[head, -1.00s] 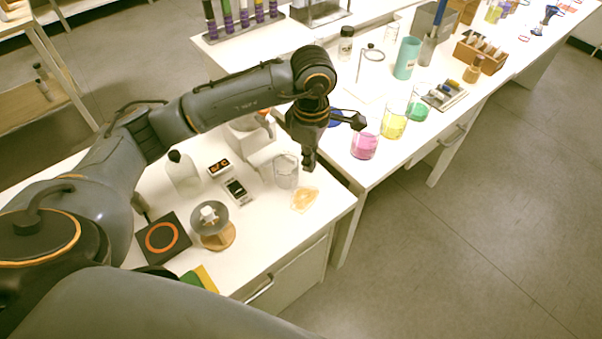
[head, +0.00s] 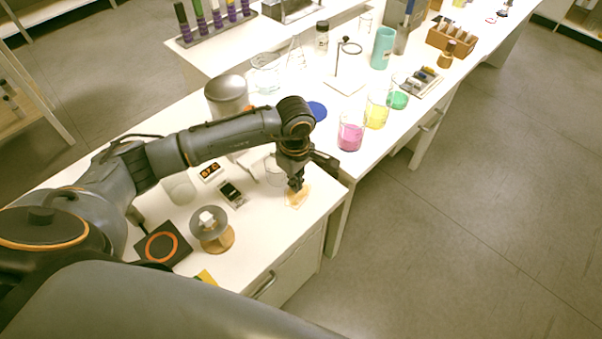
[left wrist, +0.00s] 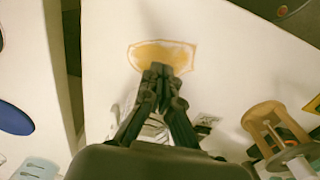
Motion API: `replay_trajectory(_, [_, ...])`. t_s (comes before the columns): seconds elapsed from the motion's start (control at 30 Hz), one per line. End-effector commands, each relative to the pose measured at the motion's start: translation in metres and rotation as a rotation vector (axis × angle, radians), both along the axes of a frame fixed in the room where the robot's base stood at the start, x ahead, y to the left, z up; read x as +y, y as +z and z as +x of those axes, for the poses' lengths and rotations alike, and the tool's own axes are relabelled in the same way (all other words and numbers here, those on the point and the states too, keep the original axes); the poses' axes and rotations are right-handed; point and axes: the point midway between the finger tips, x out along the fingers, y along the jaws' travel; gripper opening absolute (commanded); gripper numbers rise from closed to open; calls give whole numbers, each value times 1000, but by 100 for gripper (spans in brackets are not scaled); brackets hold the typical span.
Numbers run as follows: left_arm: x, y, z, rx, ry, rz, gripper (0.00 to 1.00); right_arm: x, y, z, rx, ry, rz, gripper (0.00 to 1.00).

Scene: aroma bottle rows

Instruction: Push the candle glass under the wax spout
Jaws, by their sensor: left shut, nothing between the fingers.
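The candle glass (head: 274,172) is a clear, empty-looking tumbler standing on the near white bench, partly hidden by my left arm. A silver pot (head: 227,92), apparently the wax melter, rises behind my forearm. My arm hides its spout, so I cannot tell how the glass lines up with it. My left gripper (head: 296,187) is shut and empty, pointing down just right of the glass. It is over an amber patch (head: 299,197) near the bench's right edge. In the left wrist view the shut fingertips (left wrist: 160,68) overlap that amber patch (left wrist: 170,53). My right gripper is out of view.
A small display (head: 211,171), a dark scale-like device (head: 232,194), a spool on a wooden base (head: 219,239) and a black pad with an orange ring (head: 162,244) stand left of the glass. Pink (head: 350,137) and yellow (head: 376,115) beakers stand on the far bench.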

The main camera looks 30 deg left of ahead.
Motion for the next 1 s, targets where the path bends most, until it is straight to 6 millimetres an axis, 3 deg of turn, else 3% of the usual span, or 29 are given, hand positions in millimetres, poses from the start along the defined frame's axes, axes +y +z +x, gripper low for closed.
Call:
replay_trajectory(0.2, [20, 1, 6, 2, 0, 0, 0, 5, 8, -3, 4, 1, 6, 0])
replay_trajectory(0.57, [22, 0, 7, 1, -1, -1, 0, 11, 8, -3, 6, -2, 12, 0])
replay_trajectory(1.0, [61, -2, 20, 1, 0, 0, 0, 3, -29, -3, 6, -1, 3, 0])
